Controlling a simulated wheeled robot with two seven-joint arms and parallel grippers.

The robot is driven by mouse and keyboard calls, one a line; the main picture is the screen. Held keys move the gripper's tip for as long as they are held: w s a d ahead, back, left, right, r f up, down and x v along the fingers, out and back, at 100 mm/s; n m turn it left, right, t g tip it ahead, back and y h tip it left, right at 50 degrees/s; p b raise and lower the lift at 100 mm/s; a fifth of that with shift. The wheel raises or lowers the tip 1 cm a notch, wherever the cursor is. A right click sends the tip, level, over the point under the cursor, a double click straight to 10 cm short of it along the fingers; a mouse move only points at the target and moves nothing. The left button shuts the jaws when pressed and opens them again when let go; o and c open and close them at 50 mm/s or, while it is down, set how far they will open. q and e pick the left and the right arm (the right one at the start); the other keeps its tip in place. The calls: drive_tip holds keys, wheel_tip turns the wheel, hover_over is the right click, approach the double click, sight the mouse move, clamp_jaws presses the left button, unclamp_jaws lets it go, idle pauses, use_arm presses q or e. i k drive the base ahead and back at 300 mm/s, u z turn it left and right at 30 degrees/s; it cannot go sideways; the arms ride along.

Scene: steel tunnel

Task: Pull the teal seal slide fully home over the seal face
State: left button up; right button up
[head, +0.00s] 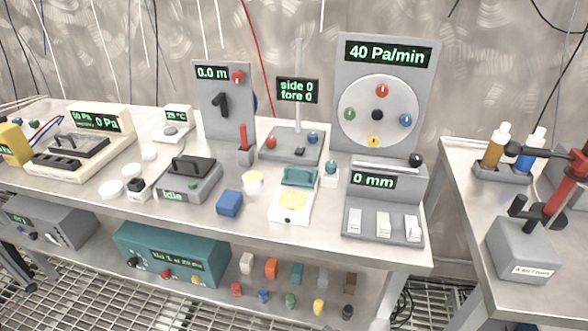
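The teal seal slide (300,177) sits at the back end of a small white plate fixture (283,214) on the table, right of centre in the head view. A small dark mark shows near the plate's front edge. Neither of my grippers is in the head view, and nothing touches the slide.
A post stand (293,147) is behind. The table's front edge lies just ahead of the plate.

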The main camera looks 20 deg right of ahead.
sight(293, 175)
drive_tip(key=k, duration=1.3)
drive_tip(key=z, duration=0.7)
drive_tip(key=i, duration=1.3)
drive_tip(key=u, duration=0.6)
